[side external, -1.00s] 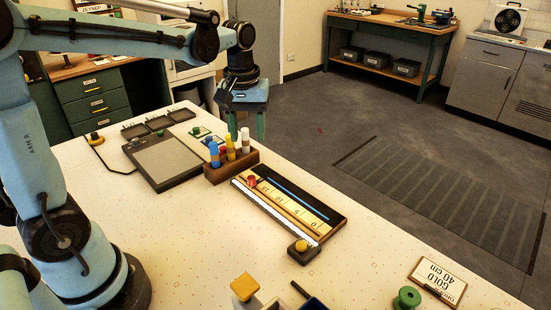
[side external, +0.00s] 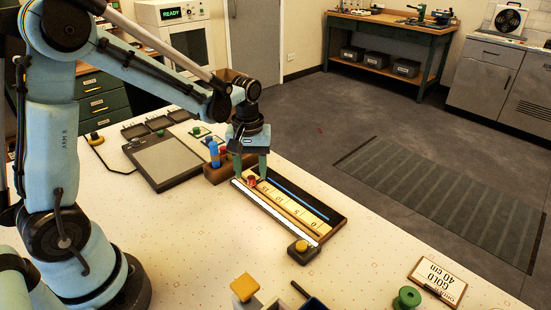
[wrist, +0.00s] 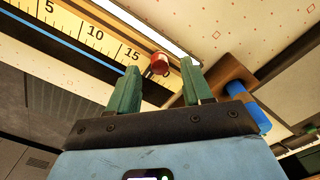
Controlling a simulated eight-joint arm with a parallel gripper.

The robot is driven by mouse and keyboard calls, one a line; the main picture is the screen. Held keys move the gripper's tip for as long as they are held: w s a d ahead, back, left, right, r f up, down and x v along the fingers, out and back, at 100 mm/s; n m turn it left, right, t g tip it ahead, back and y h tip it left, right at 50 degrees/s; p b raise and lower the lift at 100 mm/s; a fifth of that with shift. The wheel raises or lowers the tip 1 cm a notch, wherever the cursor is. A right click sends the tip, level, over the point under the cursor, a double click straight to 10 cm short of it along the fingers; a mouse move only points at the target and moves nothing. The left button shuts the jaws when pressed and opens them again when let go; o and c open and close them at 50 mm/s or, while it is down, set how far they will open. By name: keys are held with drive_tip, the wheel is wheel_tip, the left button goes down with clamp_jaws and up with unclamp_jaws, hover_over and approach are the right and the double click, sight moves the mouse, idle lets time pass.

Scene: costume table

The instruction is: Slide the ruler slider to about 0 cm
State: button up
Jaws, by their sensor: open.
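The ruler slider is a small red knob (side external: 252,181) at the far end of the ruler board, and it also shows in the wrist view (wrist: 158,63). In the side view the scale (side external: 300,206) lies on a dark board (side external: 336,219). My gripper (side external: 250,177) is open, with its two green fingers on either side of the slider. In the wrist view the fingertips (wrist: 160,66) flank the knob with gaps; contact cannot be told.
A wooden holder (side external: 215,175) with a blue marker (side external: 214,154) stands close behind my gripper. A block with a yellow knob (side external: 301,246) sits at the board's near end. A grey pad (side external: 165,162) lies left.

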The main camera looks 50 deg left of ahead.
drive_tip(key=shift+f, duration=0.8)
clamp_jaws()
